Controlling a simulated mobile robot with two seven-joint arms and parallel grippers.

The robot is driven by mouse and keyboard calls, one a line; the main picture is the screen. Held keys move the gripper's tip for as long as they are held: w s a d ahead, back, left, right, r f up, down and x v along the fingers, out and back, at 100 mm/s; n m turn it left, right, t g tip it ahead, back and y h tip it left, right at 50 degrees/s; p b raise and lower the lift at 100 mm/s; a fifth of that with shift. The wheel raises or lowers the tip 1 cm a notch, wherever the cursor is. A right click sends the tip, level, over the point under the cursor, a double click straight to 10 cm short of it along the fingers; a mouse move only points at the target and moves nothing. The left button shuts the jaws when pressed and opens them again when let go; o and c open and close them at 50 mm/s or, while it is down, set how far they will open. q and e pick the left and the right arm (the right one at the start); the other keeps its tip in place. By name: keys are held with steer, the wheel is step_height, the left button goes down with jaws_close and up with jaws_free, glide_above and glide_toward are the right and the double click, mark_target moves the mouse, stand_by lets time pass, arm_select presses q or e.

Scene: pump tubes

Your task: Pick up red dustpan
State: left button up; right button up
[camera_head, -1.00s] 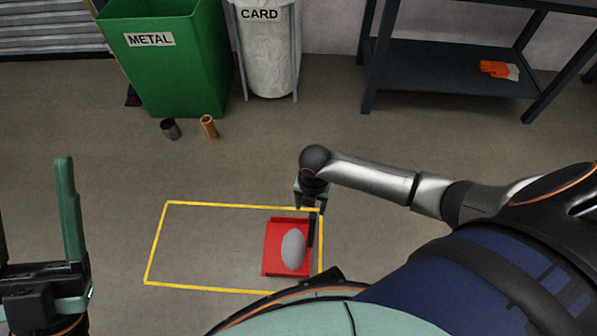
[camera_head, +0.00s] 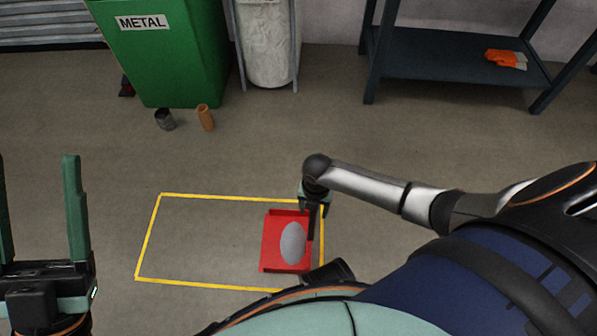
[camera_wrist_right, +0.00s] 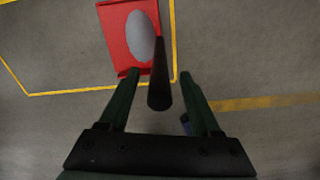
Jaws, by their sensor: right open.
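The red dustpan (camera_head: 271,242) lies on the floor inside the yellow rectangle, near its right end. A grey oval (camera_head: 293,243) lies on the pan. My right gripper (camera_head: 313,205) is above the dustpan's upper right side in the head view. In the right wrist view, the right gripper (camera_wrist_right: 160,72) is open, and the dustpan (camera_wrist_right: 115,40) is beyond its fingertips. A dark upright handle (camera_wrist_right: 159,80) stands between the two fingers, apart from both. My left gripper (camera_head: 38,205) is open and empty at the left edge of the head view.
A yellow floor line (camera_head: 147,235) outlines a mostly bare area. The green METAL bin (camera_head: 165,60), a white bag (camera_head: 266,45), a dark can (camera_head: 165,120) and an orange tube (camera_head: 205,118) are at the back. A dark shelf table (camera_head: 440,75) holds orange gloves (camera_head: 505,59).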

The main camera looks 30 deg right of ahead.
steer(key=shift+f, duration=0.5)
steer(key=shift+c, duration=0.3)
jaws_close()
stand_by(0.7)
